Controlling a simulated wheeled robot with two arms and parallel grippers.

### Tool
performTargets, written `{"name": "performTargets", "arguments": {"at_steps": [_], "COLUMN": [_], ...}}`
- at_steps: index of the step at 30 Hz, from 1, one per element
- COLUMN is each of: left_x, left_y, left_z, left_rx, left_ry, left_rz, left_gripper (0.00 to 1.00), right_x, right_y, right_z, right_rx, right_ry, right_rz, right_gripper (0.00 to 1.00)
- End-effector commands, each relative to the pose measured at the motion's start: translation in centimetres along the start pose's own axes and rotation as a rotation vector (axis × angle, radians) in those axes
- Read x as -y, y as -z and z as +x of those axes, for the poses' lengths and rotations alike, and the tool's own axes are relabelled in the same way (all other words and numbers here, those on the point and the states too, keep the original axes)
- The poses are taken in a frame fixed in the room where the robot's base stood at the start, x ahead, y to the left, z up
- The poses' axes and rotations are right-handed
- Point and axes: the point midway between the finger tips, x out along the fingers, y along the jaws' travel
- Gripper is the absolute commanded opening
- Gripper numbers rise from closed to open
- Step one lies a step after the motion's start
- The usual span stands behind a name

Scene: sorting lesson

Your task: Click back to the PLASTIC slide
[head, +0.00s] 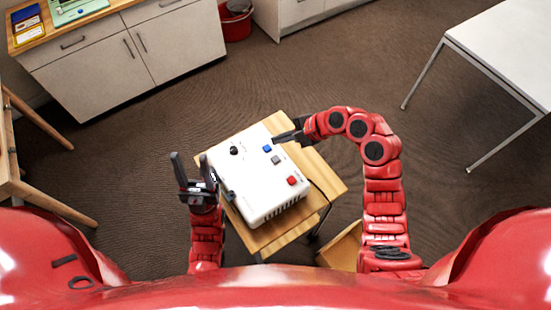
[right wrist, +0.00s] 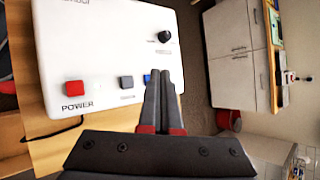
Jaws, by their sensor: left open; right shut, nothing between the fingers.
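A white projector-like box (head: 262,205) lies on a small wooden table. Its top carries a blue button (head: 267,148), a grey button (head: 276,160), a red button (head: 292,181) and a black knob (head: 234,150). In the right wrist view the red button (right wrist: 74,88) is marked POWER; the grey button's label is too small to read. My right gripper (head: 276,139) is shut and empty beside the blue button, whose right wrist view (right wrist: 147,79) is partly hidden by the fingers. Contact cannot be told. My left gripper (head: 191,163) is open at the box's left side. No slide is in view.
The wooden table (head: 323,184) shows bare wood at its right. A dark cable runs off the box there. A white table (head: 505,45) stands at right, cabinets (head: 130,50) and a red bin (head: 236,22) at the back. Carpet between is clear.

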Motion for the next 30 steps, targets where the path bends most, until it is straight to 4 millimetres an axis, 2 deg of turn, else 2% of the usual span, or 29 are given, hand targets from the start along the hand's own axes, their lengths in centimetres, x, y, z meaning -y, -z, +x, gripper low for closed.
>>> {"name": "performTargets", "arguments": {"at_steps": [1,12,20,30], "left_x": [-0.1,-0.3,-0.3,-0.3], "left_y": [-0.2,-1.0,-1.1,-1.1], "left_z": [-0.9,-6.2,-6.3,-6.3], "left_rx": [0.0,0.0,0.0,0.0], "left_ry": [0.0,0.0,0.0,0.0], "left_rz": [0.0,0.0,0.0,0.0], "left_gripper": [0.5,0.5,0.5,0.5], "right_x": [-0.5,-3.1,-4.0,-4.0], "right_y": [0.5,3.1,4.0,4.1], "right_z": [0.7,4.3,5.5,5.6], "right_rx": [0.0,0.0,0.001,0.0], "right_ry": [-0.001,-0.001,0.001,0.001], "right_rz": [0.0,-0.001,0.002,0.0], "right_gripper": [0.0,0.0,0.0,0.0]}}
